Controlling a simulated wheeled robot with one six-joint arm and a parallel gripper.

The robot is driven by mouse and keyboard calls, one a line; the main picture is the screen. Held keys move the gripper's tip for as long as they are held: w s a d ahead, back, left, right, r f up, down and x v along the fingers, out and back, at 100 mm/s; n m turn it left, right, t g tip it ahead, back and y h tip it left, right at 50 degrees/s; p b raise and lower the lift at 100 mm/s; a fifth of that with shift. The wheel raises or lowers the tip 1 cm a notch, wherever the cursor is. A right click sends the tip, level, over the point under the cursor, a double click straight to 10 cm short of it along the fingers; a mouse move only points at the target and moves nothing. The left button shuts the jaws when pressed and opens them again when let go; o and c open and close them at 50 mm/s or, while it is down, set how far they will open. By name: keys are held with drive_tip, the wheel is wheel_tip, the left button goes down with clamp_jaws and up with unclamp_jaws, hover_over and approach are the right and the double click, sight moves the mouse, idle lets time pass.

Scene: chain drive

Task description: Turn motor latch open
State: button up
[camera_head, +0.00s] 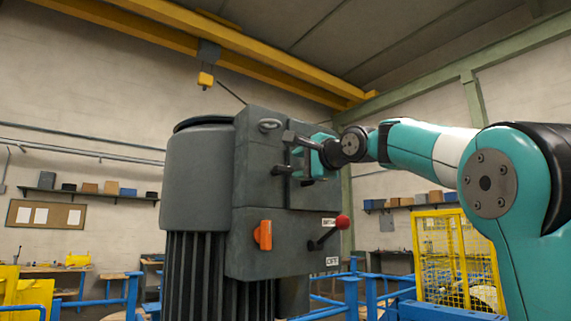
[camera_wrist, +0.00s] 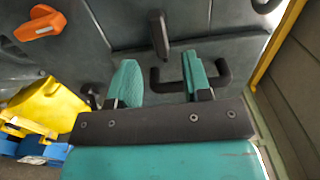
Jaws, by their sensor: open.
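The motor (camera_head: 195,185) is a large grey ribbed body with a dark box on its front. A short dark latch-like lever (camera_wrist: 158,34) sticks out of the box; it looks like the dark piece (camera_head: 283,170) in the head view. Beside it is a dark U-shaped handle (camera_wrist: 224,76), partly hidden behind a finger. I cannot be sure which of these is the latch. My gripper (camera_wrist: 158,68) is open with its teal fingers apart, close in front of the handle. Nothing is held. In the head view my gripper (camera_head: 320,152) is at the box's upper right, its fingertips partly hidden.
An orange knob (camera_head: 263,235) sits low on the box; it also shows in the wrist view (camera_wrist: 40,24). A red-ball lever (camera_head: 342,221) sticks out to the right. A lifting ring (camera_head: 270,125) is near the top. Blue rails (camera_head: 352,290) and a yellow cage (camera_head: 455,260) stand around.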

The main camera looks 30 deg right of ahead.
sight(287, 169)
drive_tip(key=w+p, duration=0.2)
drive_tip(key=w, duration=0.5)
drive_tip(key=shift+w+a+p, duration=0.1)
drive_tip(key=shift+p, duration=0.2)
clamp_jaws()
